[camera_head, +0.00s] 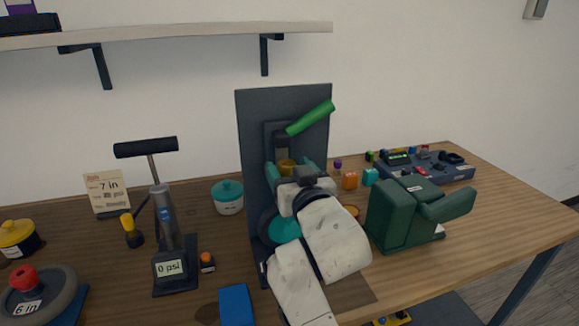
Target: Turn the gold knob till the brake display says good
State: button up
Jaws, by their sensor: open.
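The gold knob (286,166) shows on a dark upright panel (252,115), below a green lever (311,117). My gripper (288,171) is open in front of the panel. Its teal fingers appear on either side of the knob, but I cannot tell whether they touch it. My white arm covers the panel's lower right part. I cannot make out a brake display with readable words; a small greenish screen (397,158) sits on a dark unit at the right, too small to read.
A pump (166,218) reading "0 psi" stands at the left, near a card (106,192) and a wheel (40,295) marked "6 in". A green vise-like block (393,214) stands right of my arm. A blue block (236,305) lies at the front. A shelf (200,35) hangs above.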

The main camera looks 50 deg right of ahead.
jog(key=shift+w+d, duration=0.15)
jog(key=shift+w, duration=0.1)
jog(key=shift+c, duration=0.5)
jog(key=c, duration=1)
jog(key=shift+o, duration=0.2)
jog(key=shift+f, duration=0.1)
jog(key=shift+w+f+m+g+h+b, duration=0.1)
jog(key=shift+m+g+h+b, duration=0.4)
jog(key=shift+b, duration=0.4)
jog(key=m+g+h+b, duration=0.2)
jog(key=shift+w+a+f+h+b, duration=0.1)
jog(key=shift+a+h+b, duration=0.2)
jog(key=shift+b, duration=0.1)
jog(key=m+g+h+b, duration=0.1)
jog(key=g, duration=0.1)
jog(key=m+g+h+b, duration=0.1)
jog(key=m+g+b, duration=0.1)
jog(key=shift+w+r+h+b, duration=0.2)
jog(key=shift+h+b, duration=0.1)
jog(key=shift+h, duration=0.1)
jog(key=shift+r, duration=0.1)
